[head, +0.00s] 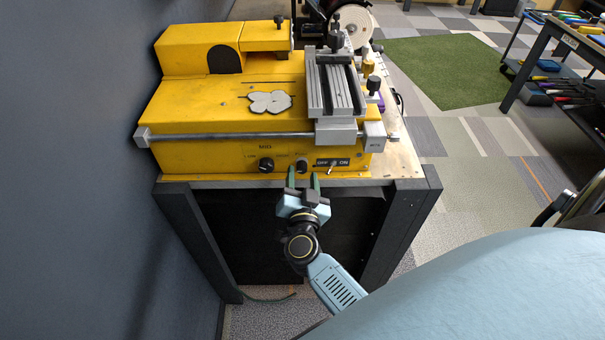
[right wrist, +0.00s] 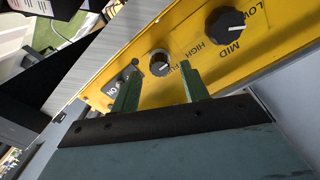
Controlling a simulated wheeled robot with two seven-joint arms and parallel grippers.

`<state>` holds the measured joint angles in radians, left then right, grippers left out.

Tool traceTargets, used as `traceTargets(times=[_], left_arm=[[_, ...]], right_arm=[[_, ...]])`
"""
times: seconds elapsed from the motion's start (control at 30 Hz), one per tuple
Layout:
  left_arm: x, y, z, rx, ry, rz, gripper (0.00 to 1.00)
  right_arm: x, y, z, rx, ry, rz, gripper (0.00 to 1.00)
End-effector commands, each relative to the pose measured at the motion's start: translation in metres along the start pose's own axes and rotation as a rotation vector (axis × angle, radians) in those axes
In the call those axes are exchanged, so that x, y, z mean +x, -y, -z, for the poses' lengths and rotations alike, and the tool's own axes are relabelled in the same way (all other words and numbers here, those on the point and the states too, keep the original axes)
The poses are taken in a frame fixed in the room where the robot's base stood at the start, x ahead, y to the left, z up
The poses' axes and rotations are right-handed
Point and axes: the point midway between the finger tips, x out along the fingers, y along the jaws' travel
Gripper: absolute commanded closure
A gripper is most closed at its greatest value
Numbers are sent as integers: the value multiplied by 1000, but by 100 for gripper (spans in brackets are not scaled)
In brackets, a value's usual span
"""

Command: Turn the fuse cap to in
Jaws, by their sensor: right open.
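The fuse cap (head: 302,165) is a small dark round knob on the yellow machine's front panel, between a larger black knob and the OFF/ON switch. In the right wrist view the cap (right wrist: 160,63) has a grey face with a light mark, and its label is partly hidden by a finger. My right gripper (head: 303,178) is open, its two green fingers pointing at the panel. In the right wrist view the cap shows between the fingertips, with gaps on both sides; I cannot tell how far they reach around it. My left gripper is not in view.
The black LOW/MID/HIGH selector knob (head: 266,165) is left of the cap. The toggle switch (head: 331,168) is close on its right. The yellow machine (head: 200,110) stands on a dark-legged bench, with a grey rail along its front. A dark wall rises at left.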

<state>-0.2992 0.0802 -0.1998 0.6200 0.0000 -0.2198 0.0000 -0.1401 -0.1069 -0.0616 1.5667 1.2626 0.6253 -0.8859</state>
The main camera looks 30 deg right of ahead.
Motion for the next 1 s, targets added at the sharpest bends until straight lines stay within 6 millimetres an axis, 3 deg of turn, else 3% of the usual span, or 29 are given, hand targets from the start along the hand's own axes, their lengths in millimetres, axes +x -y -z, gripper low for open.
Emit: traceTargets(times=[0.13,0.47,0.8,1.0], left_arm=[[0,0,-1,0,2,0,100],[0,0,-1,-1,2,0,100],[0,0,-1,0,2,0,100],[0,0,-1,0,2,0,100]], right_arm=[[12,0,0,-1,0,0,55],[15,0,0,0,0,0,55],[15,0,0,0,0,0,99],[14,0,0,12,0,-1,100]])
